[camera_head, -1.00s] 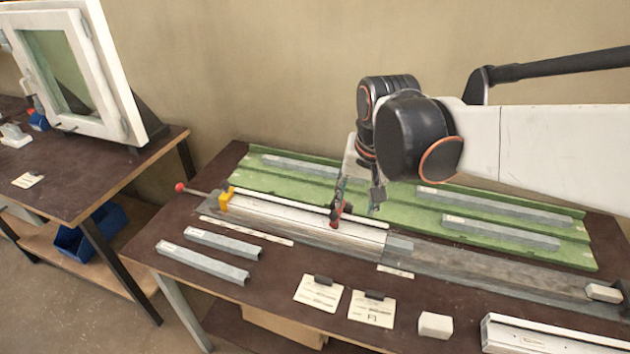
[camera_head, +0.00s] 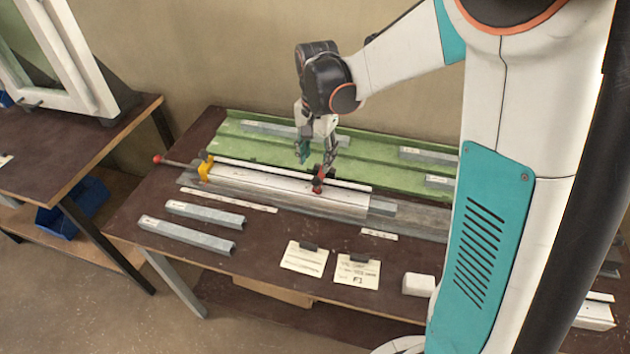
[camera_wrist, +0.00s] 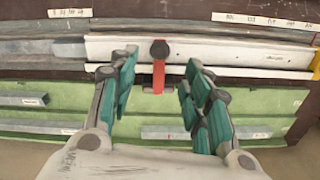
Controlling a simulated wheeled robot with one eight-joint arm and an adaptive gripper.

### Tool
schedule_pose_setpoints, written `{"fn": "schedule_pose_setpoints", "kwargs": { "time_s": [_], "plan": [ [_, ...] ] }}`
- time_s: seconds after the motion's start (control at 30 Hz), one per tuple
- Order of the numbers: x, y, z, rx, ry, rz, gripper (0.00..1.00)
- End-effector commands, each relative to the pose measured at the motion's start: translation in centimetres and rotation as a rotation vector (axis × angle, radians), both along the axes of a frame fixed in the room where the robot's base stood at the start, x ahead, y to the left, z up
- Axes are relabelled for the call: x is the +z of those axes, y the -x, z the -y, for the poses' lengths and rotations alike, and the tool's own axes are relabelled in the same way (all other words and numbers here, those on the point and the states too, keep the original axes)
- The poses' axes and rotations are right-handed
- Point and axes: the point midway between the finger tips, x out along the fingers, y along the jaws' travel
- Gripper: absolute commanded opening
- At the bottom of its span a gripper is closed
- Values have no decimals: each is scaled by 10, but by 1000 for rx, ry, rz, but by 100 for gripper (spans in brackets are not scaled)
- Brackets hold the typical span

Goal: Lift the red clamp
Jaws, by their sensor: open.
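The red clamp (camera_head: 319,182) has a red lever with a dark round knob and sits on the light profile (camera_head: 270,188), near its right part. In the wrist view the red clamp (camera_wrist: 159,72) stands upright in the picture, between my two fingers and touching neither. My gripper (camera_head: 317,154) is open, with teal finger pads, above and just behind the clamp in the head view. It also shows in the wrist view (camera_wrist: 160,78), with a wide gap between the fingers. Nothing is held.
A yellow clamp (camera_head: 206,168) grips the profile's left end, beside a red-knobbed rod. A green tray (camera_head: 235,152) with grey bars lies behind. Loose grey bars (camera_head: 187,234), two cards (camera_head: 357,271) and a white block (camera_head: 418,285) lie in front. My arm covers the bench's right side.

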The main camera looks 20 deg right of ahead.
Motion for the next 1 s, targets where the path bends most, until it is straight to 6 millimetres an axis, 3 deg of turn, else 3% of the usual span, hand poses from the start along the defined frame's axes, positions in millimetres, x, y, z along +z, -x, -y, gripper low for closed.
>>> {"fn": "schedule_pose_setpoints", "kwargs": {
  "time_s": [0.2, 0.5, 0.93, 0.97, 1.0],
  "plan": [
    [-47, 0, 0, 1, 0, 0, 45],
    [-90, 0, 0, 1, 0, 0, 45],
    [-98, 0, 0, 1, 0, 0, 45],
    [-98, 0, 0, 1, 0, 0, 42],
    [-98, 0, 0, 1, -1, 1, 33]
  ]
}}
